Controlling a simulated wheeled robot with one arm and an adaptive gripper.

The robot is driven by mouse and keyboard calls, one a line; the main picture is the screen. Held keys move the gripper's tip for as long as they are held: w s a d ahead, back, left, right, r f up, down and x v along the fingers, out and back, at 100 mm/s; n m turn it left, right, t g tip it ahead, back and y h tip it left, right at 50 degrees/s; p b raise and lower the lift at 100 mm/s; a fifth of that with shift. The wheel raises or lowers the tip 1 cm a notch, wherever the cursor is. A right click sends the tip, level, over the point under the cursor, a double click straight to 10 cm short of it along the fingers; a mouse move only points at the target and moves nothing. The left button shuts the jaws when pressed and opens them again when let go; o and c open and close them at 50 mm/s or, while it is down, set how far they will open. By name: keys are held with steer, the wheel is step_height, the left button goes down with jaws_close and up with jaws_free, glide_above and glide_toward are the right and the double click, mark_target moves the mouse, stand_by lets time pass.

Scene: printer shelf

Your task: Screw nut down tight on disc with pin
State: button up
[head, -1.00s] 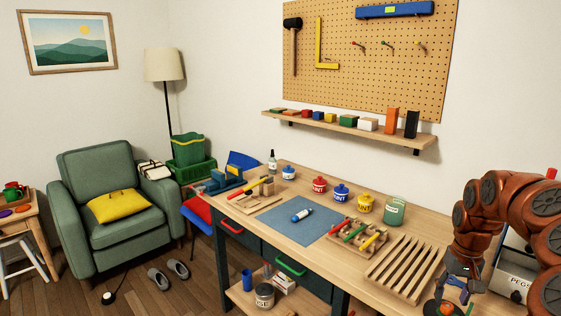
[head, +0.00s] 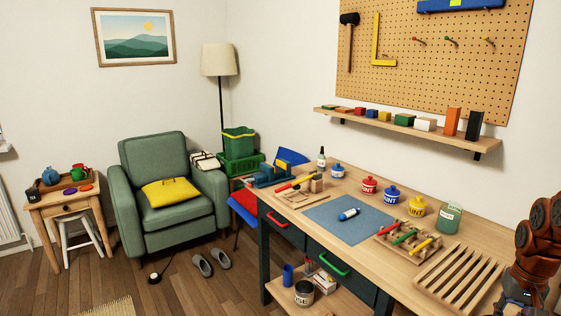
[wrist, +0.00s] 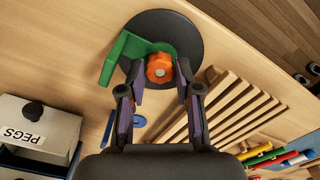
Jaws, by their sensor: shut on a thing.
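In the wrist view an orange lobed nut (wrist: 159,68) sits over a round dark disc (wrist: 193,35). A flat green angled piece (wrist: 125,53) lies on the disc beside and around part of the nut. My gripper (wrist: 161,76) has its two purple-lined fingers shut on the nut, one at each side. The pin is hidden, and I cannot tell how far down the nut sits. In the head view the disc and nut are out of frame, and only part of my arm shows at the right edge.
A slatted wooden rack (wrist: 215,108) stands close beside the disc. A box marked PEGS (wrist: 35,130) and a small blue round piece (wrist: 139,121) are near the left. In the head view a blue mat (head: 350,219) and several paint pots line the bench.

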steer(key=shift+f+m+b, duration=0.15)
steer(key=shift+m+b, duration=0.25)
steer(key=shift+b, duration=0.2)
steer(key=shift+m+b, duration=1.8)
steer(key=shift+b, duration=0.4)
steer(key=shift+m+b, duration=2.1)
steer(key=shift+b, duration=0.5)
steer(key=shift+m+b, duration=2.4)
steer(key=shift+b, duration=0.4)
steer(key=shift+m+b, duration=0.6)
steer(key=shift+m+b, duration=0.5)
steer(key=shift+b, duration=0.1)
steer(key=shift+m+b, duration=0.6)
